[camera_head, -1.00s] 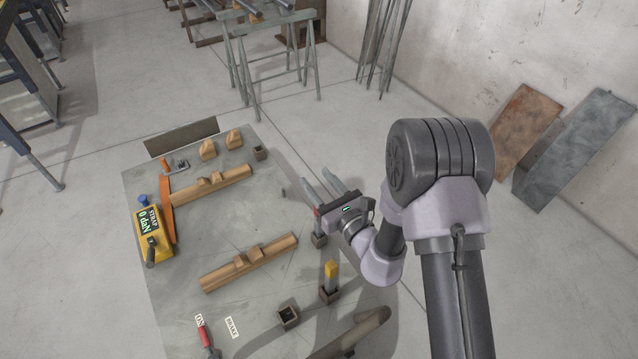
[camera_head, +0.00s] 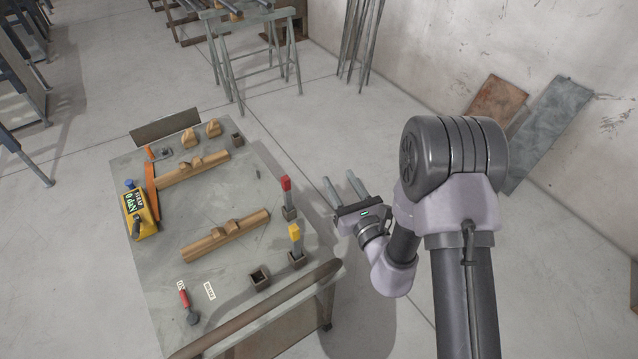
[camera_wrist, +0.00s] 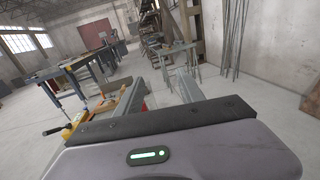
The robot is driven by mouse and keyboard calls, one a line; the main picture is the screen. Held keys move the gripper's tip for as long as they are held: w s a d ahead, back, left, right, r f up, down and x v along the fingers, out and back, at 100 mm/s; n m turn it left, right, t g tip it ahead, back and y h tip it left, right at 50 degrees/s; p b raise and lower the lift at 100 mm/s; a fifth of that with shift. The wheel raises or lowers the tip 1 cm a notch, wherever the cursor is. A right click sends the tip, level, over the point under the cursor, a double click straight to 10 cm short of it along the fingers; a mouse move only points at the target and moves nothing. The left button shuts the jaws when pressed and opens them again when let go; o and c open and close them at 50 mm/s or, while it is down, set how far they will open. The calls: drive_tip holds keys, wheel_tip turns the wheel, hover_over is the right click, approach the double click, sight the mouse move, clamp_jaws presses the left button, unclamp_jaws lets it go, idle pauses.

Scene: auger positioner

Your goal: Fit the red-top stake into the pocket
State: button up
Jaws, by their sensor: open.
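The red-top stake (camera_head: 287,192) stands about upright in a dark square pocket (camera_head: 290,213) at the table's right edge in the head view. Its lower end is hidden inside the pocket. My gripper (camera_head: 341,186) is open and empty, to the right of the stake and apart from it, beyond the table edge. The wrist view shows the two grey fingers (camera_wrist: 175,77) spread, with nothing between them. A small red patch beside the left finger there may be the stake's top.
A yellow-top stake (camera_head: 294,238) stands in another pocket. Two pockets look empty, one in front (camera_head: 259,278) and one at the back (camera_head: 237,139). Wooden pieces (camera_head: 225,235), a yellow strap device (camera_head: 141,214) and a red-handled tool (camera_head: 187,305) lie on the table (camera_head: 165,275). Floor right of the table is clear.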

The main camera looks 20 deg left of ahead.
drive_tip(key=d+f+m+t+h+b, duration=0.1)
drive_tip(key=d+m+t+h, duration=0.1)
drive_tip(key=d, duration=0.5)
drive_tip(key=shift+w+f+h+b, duration=0.2)
drive_tip(key=shift+f+h+b, duration=0.1)
drive_tip(key=shift+h, duration=0.1)
drive_tip(key=shift+d, duration=0.1)
